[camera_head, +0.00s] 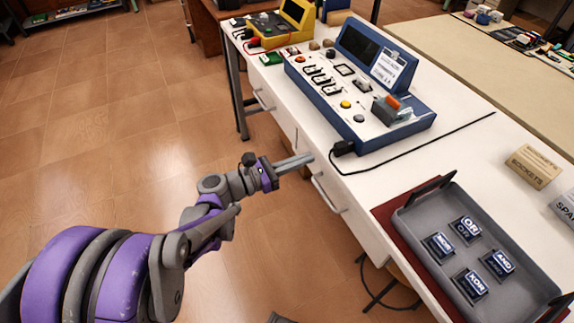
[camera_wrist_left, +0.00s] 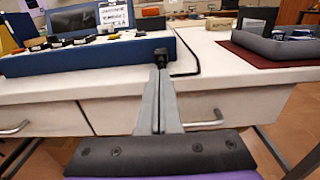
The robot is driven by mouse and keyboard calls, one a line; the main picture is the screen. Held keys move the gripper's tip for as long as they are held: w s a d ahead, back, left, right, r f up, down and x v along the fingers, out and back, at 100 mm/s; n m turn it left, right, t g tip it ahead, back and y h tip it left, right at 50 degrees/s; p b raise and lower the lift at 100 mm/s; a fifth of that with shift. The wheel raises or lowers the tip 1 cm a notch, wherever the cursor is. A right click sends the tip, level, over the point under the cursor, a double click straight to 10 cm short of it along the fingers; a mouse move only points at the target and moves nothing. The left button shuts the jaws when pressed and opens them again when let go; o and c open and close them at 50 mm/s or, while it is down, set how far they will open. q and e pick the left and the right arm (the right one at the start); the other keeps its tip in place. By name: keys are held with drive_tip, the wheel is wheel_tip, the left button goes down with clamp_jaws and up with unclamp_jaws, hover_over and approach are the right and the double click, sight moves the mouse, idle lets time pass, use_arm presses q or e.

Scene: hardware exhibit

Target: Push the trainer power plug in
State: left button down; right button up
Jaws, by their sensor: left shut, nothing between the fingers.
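The blue trainer (camera_head: 372,128) stands on the white table, with switches, knobs and a tilted dark screen on top. Its black power plug (camera_head: 343,149) is at the front side near the near corner, and a black cable runs from it over the table. I cannot tell how deep the plug sits. My left gripper (camera_head: 304,160) is shut and empty, just off the table's front edge and pointing at the plug. In the left wrist view the plug (camera_wrist_left: 159,57) shows straight beyond the fingertips (camera_wrist_left: 159,74); a small gap appears in the head view. My right gripper is not in view.
A grey tray (camera_head: 408,222) with several labelled chips lies on a dark red mat at the right. A cardboard box (camera_head: 534,167) stands behind it. A yellow device (camera_head: 290,22) is at the far end. Drawer handles (camera_head: 328,195) stick out below the table edge.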

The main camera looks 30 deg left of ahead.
sight(335, 148)
use_arm(q)
drive_tip(key=x, duration=0.6)
drive_tip(key=shift+b, duration=0.35)
drive_tip(key=shift+w+d, duration=0.1)
drive_tip(key=shift+w, duration=0.05)
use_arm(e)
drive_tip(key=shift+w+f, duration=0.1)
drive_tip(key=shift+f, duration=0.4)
